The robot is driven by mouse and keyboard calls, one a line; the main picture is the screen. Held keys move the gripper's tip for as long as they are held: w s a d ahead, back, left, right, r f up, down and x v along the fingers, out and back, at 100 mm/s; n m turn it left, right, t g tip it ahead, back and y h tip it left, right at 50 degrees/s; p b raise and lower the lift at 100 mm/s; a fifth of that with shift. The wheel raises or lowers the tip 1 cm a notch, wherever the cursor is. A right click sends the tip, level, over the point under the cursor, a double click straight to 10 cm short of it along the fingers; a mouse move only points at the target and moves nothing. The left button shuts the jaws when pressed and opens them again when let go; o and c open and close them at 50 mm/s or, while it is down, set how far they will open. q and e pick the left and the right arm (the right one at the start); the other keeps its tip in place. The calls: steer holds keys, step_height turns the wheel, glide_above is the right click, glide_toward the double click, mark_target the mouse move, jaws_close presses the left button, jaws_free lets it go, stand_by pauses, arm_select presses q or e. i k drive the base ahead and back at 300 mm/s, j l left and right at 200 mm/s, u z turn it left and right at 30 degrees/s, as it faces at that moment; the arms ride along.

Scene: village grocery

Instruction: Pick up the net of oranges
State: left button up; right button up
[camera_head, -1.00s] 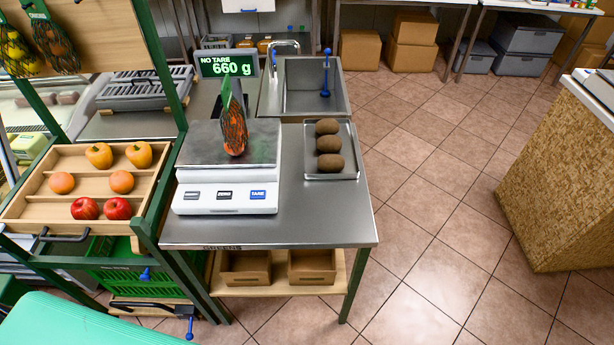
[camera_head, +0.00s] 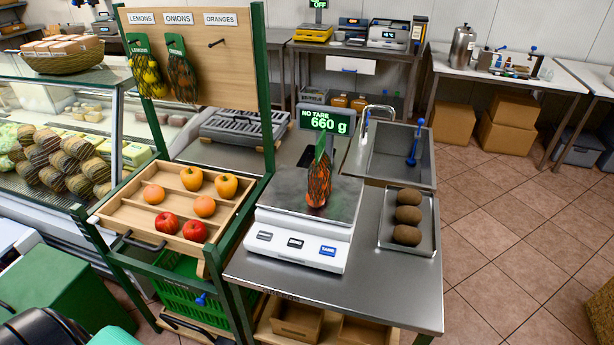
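The net of oranges (camera_head: 318,182) stands upright on the steel plate of the white scale (camera_head: 296,236). It is a red-orange mesh with a green tag at its top, and the tag partly overlaps the display post. The scale's display (camera_head: 327,121) reads "NO TARE 660 g". The hook under the ORANGES label (camera_head: 220,20) on the wooden hanging board (camera_head: 215,65) is empty. Neither of my grippers is in view.
A net of lemons (camera_head: 146,74) and a net of onions (camera_head: 182,80) hang on the board. A wooden fruit tray (camera_head: 130,205) stands left of the scale. A metal tray (camera_head: 422,246) with brown oval items lies right of it.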

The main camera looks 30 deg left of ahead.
mark_target(320, 187)
steer(key=i+l+u, duration=0.15)
steer(key=l+u, duration=0.25)
steer(key=i+l+u, duration=0.15)
steer(key=u, duration=0.2)
steer(key=l+u, duration=0.75)
steer(key=l, duration=0.2)
steer(key=i, duration=0.05)
